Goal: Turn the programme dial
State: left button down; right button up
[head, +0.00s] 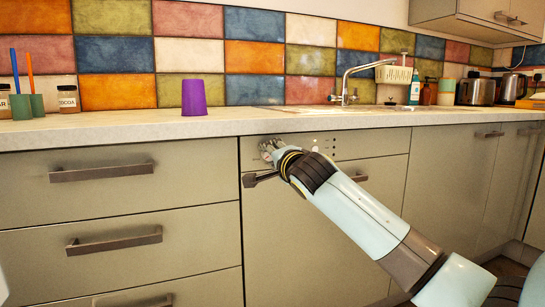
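My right arm comes in from the right, and its gripper (268,148) is against the left part of the control panel (346,147) on the built-in appliance under the worktop. The programme dial is hidden or cannot be told apart from the fingers there. The fingers are small and partly covered by the wrist, so I cannot tell whether they are shut on anything. The appliance door (290,240) looks shut, and its dark handle (258,179) runs behind my arm. My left gripper is not in view.
Drawers with dark handles (101,172) are to the left, and cupboards (450,180) to the right. On the worktop (130,127) stand a purple cup (194,98), jars (68,98), a kettle (512,88) and a toaster (476,91). The sink tap (346,84) is behind the panel.

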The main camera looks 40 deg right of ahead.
jog(key=shift+f, duration=0.1)
jog(key=o, duration=1.1)
jog(key=shift+o, duration=0.2)
jog(key=v, duration=1.2)
